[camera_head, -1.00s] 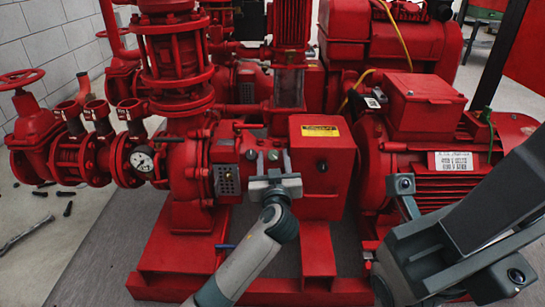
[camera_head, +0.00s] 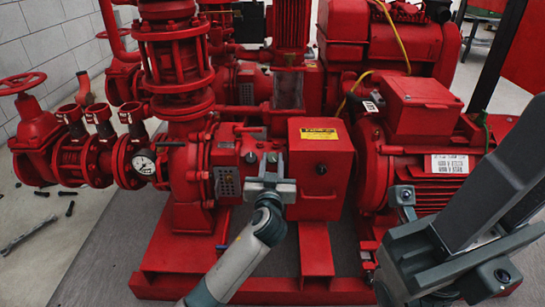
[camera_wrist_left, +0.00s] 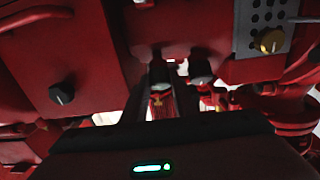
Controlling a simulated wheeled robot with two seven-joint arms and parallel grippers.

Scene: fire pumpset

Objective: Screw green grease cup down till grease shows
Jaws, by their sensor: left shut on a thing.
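My left gripper (camera_head: 262,160) is at the red pump's bearing housing, between the perforated panel and the red box. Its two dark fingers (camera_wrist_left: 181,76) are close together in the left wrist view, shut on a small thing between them. The fingers hide most of that thing. It sits where the grease cup would be, but I see no green on it and no grease. My right gripper (camera_head: 450,240) is large and close at the lower right, away from the housing; its jaw opening cannot be made out.
The red box (camera_head: 321,165) with a yellow label stands just right of my left gripper. The perforated panel (camera_head: 228,182) is just left. A pressure gauge (camera_head: 144,165) and valves are farther left. A red motor (camera_head: 440,165) stands at right. Loose tools lie on the left floor.

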